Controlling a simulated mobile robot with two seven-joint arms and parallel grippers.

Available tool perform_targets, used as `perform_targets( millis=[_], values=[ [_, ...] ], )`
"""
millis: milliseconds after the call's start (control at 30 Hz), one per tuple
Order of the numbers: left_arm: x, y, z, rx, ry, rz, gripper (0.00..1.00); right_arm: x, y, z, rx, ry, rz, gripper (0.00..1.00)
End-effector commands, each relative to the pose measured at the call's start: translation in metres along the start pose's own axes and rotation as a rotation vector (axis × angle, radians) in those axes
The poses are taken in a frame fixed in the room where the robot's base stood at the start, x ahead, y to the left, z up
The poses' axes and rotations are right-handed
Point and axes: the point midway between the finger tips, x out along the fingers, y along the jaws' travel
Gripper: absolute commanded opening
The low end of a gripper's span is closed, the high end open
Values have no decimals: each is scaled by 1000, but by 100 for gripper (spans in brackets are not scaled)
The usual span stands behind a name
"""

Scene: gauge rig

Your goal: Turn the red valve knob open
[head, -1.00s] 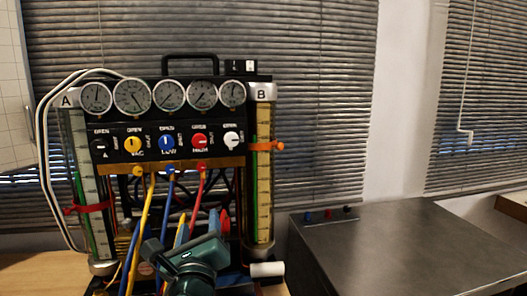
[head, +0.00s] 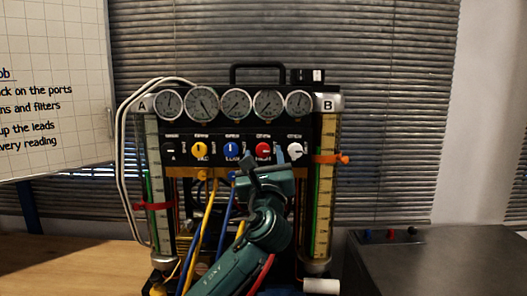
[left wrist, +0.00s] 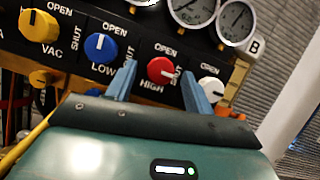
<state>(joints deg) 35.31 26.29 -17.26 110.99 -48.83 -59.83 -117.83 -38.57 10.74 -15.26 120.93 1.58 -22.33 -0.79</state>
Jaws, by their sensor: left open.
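The red valve knob (head: 264,149), labelled HIGH, sits in the row of knobs on the black panel of the gauge rig. In the left wrist view the red knob (left wrist: 160,70) has its white mark pointing right, toward SHUT. My left gripper (head: 265,159) is raised in front of the panel, open and empty. In the left wrist view its blue fingers (left wrist: 158,88) stand on either side of the red knob, slightly below it. I cannot tell how far the fingertips are from the panel. My right gripper is not in view.
The blue LOW knob (left wrist: 101,47) is left of the fingers and the white knob (left wrist: 211,90) is close to the right finger. Yellow and blue hoses (head: 207,225) hang below the panel. A grey metal bench (head: 440,262) stands at the right, a whiteboard (head: 55,90) at the left.

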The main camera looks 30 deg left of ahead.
Motion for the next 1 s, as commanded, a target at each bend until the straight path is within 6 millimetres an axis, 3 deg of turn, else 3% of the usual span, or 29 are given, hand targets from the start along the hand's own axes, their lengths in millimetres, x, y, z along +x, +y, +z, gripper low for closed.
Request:
perform_targets(
  millis=[200, 467, 1000],
  values=[
    [15, 0, 0, 0, 0, 1, 52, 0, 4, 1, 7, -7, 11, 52],
    [15, 0, 0, 0, 1, 0, 52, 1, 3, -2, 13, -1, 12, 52],
    [15, 0, 0, 0, 1, 0, 8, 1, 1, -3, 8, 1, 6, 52]
  ],
)
